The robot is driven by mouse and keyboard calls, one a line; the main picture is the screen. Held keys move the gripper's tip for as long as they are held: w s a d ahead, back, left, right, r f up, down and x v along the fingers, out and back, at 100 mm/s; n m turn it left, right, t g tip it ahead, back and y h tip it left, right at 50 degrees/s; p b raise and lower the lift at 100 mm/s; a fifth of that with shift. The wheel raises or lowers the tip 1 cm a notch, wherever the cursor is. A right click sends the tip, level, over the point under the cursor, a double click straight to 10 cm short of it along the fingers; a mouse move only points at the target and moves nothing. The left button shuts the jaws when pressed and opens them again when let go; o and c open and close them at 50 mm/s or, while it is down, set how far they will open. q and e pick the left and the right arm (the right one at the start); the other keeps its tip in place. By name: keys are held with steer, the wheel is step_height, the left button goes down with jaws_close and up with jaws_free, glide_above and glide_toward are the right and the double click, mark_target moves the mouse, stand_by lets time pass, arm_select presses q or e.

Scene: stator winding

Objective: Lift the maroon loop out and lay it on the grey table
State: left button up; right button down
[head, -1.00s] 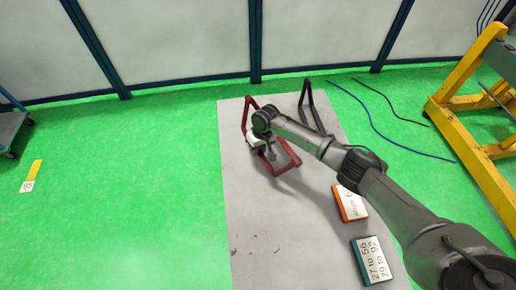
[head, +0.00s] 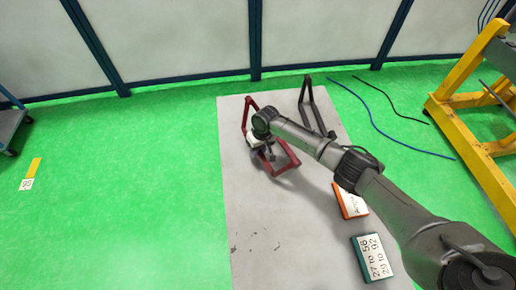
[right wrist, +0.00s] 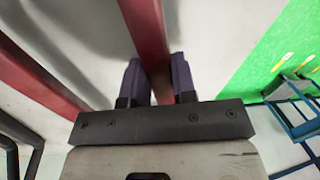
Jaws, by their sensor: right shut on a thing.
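The maroon loop (head: 291,160) is a bent bar frame over the far left part of the grey table (head: 262,215). In the head view my right gripper (head: 262,147) is at the loop's middle, and the wrist partly hides it. In the right wrist view the purple fingers of that gripper (right wrist: 158,82) are shut on one maroon bar (right wrist: 147,28), which runs between them. A second bar of the loop crosses the left of that view. I cannot tell whether the loop touches the table. My left gripper is not in view.
A dark grey loop (head: 312,103) stands just right of the maroon one. An orange-edged box (head: 350,201) and a green-edged box (head: 372,258) are at the table's right side. The table's near left part is clear. A yellow frame (head: 468,130) stands at right.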

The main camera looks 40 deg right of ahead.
steer(key=shift+f, duration=0.4)
steer(key=shift+f, duration=0.25)
steer(key=shift+f+b, duration=0.6)
steer(key=shift+f, duration=0.25)
